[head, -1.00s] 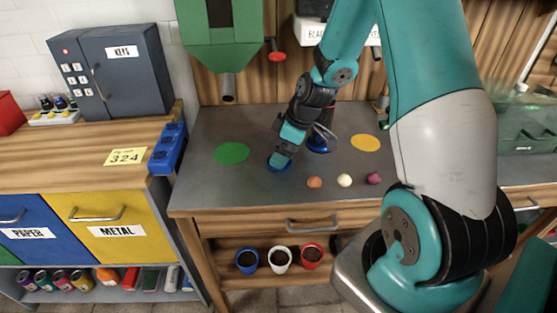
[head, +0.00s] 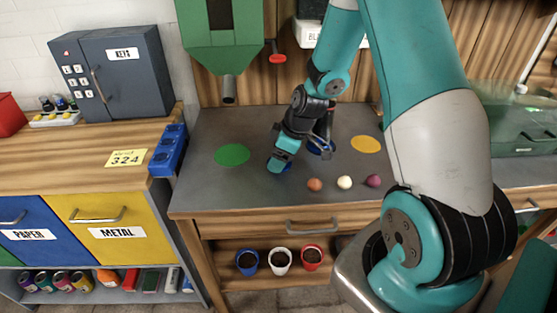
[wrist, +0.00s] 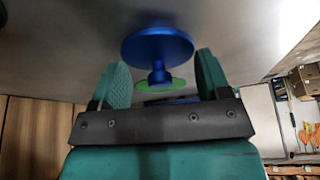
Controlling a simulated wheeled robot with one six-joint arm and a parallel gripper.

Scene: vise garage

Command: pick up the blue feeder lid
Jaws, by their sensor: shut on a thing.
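The blue feeder lid (wrist: 158,45), a round disc with a short knob, shows in the wrist view between the two teal fingers of my gripper (wrist: 160,70). One finger is at each side of it, and my gripper is shut on it. In the head view, my gripper (head: 276,165) points down at the grey bench top, with a bit of the blue lid (head: 287,167) showing by the fingertips. The rest of the lid is hidden there. I cannot tell whether the lid touches the bench. Another blue round thing (head: 319,149) stands just behind my gripper, partly hidden by my arm.
A green disc (head: 232,155) lies left on the bench (head: 215,190), a yellow disc (head: 366,144) right. An orange ball (head: 314,184), a white ball (head: 344,182) and a purple ball (head: 373,181) sit near the front. A green hopper (head: 221,50) with a spout hangs behind.

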